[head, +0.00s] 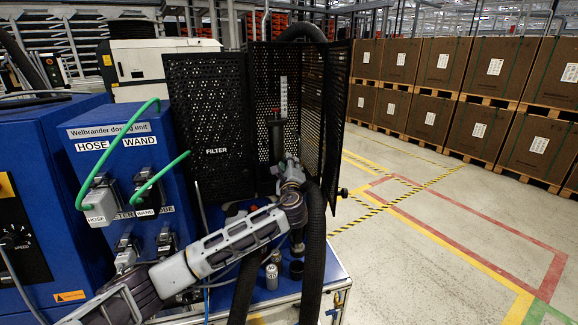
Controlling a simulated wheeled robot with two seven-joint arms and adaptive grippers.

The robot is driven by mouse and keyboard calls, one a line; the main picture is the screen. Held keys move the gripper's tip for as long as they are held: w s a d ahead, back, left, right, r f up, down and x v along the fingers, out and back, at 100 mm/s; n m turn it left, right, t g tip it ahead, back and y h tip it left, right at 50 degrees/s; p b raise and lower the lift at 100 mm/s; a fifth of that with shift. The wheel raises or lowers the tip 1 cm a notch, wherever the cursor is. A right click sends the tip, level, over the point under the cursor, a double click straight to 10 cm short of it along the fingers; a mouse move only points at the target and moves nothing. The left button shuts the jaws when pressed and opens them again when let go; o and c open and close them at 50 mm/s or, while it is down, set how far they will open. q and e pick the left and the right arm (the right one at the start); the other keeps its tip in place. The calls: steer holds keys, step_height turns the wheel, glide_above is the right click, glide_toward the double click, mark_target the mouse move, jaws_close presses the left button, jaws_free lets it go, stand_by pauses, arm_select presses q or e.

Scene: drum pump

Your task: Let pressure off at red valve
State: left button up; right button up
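My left arm comes in from the lower left and reaches to the opening of a black perforated cage marked FILTER (205,120). My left gripper (286,166) is at its end, inside the cage opening, just below a dark upright cylinder (277,135). The fingers are small and dark against the cage, so I cannot tell whether they are open or touching anything. A small reddish spot (275,111) shows at the top of the cylinder. I cannot make out a clear red valve; it may be too small or hidden. My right gripper is out of view.
A thick black hose (314,250) runs down beside the arm, past the blue cart top (328,272). A small metal canister (271,277) stands there. The blue dosing unit (110,145) with green hoses is at left. Open floor lies right, before stacked brown boxes (435,62).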

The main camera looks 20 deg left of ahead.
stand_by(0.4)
arm_select(q)
steer(key=shift+v, duration=6)
steer(key=shift+r, duration=0.1)
